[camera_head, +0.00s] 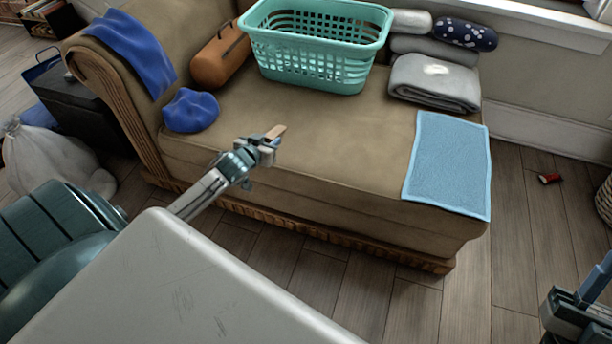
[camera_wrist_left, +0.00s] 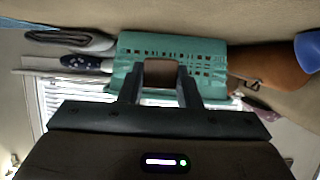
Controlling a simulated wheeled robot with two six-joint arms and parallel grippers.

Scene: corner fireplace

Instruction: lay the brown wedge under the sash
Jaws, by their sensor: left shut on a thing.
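The brown wedge (camera_head: 276,131) is a small tan-brown piece in the tips of my left gripper (camera_head: 268,143), above the tan seat of the chaise. In the left wrist view, the brown wedge (camera_wrist_left: 160,73) sits between the two dark fingers of my left gripper (camera_wrist_left: 160,90). That view appears upside down. A window with blinds (camera_wrist_left: 50,97) shows there behind the gripper; its sash is not clear. In the head view only the white window sill (camera_head: 560,24) shows at the upper right. Part of my right gripper (camera_head: 582,300) is at the lower right edge; its jaws are unclear.
On the chaise (camera_head: 310,130) are a teal basket (camera_head: 315,60), a brown bolster (camera_head: 221,58), folded grey towels (camera_head: 435,82), a blue towel (camera_head: 448,165) and blue cloths (camera_head: 190,110). A red spool (camera_head: 550,178) lies on the open wood floor at right.

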